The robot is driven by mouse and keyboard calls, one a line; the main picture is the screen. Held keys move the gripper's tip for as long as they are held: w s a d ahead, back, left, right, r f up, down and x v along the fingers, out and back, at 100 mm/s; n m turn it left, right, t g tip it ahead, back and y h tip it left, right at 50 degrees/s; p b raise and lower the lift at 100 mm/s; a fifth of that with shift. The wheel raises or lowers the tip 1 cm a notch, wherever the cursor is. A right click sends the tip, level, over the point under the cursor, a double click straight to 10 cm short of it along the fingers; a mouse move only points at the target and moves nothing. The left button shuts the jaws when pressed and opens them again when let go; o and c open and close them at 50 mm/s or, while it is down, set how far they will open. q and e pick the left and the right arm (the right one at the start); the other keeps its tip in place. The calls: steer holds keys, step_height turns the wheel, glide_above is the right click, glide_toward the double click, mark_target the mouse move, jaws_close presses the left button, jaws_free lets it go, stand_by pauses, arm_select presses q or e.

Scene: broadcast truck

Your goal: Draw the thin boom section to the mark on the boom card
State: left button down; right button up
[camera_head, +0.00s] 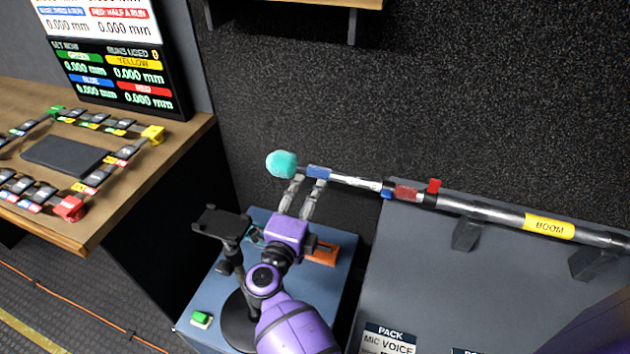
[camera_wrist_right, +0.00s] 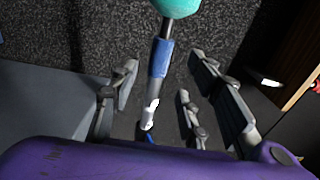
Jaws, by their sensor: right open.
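The boom lies on rests along the grey case, its thick section carrying a yellow BOOM label (camera_head: 549,226). The thin section (camera_head: 356,182) points left from it, with a blue sleeve (camera_head: 319,172) and a teal ball (camera_head: 282,164) at its end. A red lever (camera_head: 433,187) stands by the joint. My right gripper (camera_head: 307,180) is open at the blue sleeve. In the right wrist view, the blue sleeve (camera_wrist_right: 162,58) runs between its parted fingers, with gaps on both sides. I cannot make out a boom card. My left gripper is not in view.
A wooden desk (camera_head: 150,187) with a screen (camera_head: 120,75) stands at left. A blue-grey cabinet (camera_head: 343,262) below my right arm bears a phone-like holder (camera_head: 221,222), an orange block (camera_head: 323,254) and a green button (camera_head: 201,318). A PACK card (camera_head: 388,340) is at the bottom.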

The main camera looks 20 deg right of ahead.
steer(key=v, duration=0.3)
steer(key=shift+s+a, duration=0.1)
steer(key=shift+s, duration=0.05)
steer(key=shift+f, duration=0.1)
stand_by(0.4)
